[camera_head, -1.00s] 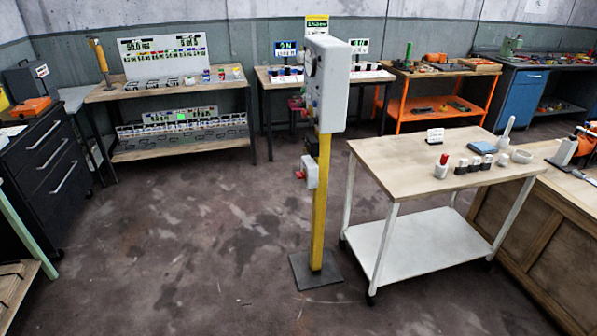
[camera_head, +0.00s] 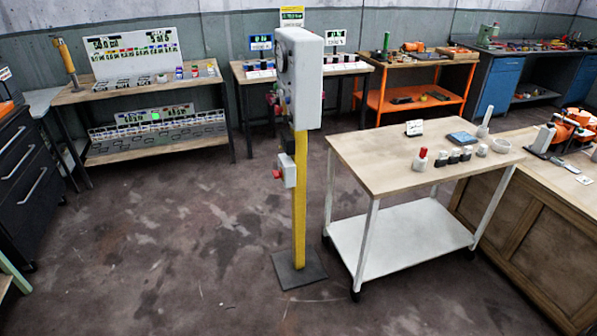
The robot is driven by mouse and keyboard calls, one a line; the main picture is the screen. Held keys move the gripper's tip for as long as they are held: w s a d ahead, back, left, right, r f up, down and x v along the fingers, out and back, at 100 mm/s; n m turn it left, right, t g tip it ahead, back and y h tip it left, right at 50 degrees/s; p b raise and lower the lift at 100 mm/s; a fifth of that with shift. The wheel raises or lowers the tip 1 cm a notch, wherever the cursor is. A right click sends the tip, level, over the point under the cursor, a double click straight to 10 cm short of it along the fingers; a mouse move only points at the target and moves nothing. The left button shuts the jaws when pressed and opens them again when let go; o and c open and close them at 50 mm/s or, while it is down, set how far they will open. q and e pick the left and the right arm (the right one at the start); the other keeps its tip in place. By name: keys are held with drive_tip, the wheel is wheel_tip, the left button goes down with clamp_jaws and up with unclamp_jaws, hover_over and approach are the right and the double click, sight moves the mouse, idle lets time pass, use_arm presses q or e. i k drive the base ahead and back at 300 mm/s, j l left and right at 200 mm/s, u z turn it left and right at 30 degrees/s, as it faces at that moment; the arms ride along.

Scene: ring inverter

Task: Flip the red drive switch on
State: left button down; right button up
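A grey control box (camera_head: 306,78) stands on a yellow post (camera_head: 299,205) with a dark square base plate (camera_head: 299,268), in the middle of the view. Its front faces left and is seen almost edge-on. Small red and other coloured controls (camera_head: 277,103) stick out from that face. A smaller grey box (camera_head: 289,171) lower on the post has a red knob or switch (camera_head: 277,174) on its left side. I cannot tell which red part is the drive switch, nor its position. Neither gripper is in view.
A white-legged cart with a wooden top (camera_head: 375,165) stands just right of the post, with small items on it. A wooden bench (camera_head: 540,210) is at the right. Workbenches (camera_head: 150,95) line the back wall. The floor (camera_head: 170,235) left of and before the post is clear.

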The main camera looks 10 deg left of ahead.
sight(277, 174)
drive_tip(key=i+j+z, duration=0.75)
drive_tip(key=i+j, duration=0.25)
drive_tip(key=j, duration=0.15)
drive_tip(key=i+j, duration=0.3)
drive_tip(key=i+j+z, duration=0.1)
drive_tip(key=i+j, duration=0.15)
drive_tip(key=j, duration=0.25)
drive_tip(key=i+j, duration=0.3)
drive_tip(key=i+j+z, duration=0.1)
drive_tip(key=i+j, duration=0.15)
drive_tip(key=j, duration=0.25)
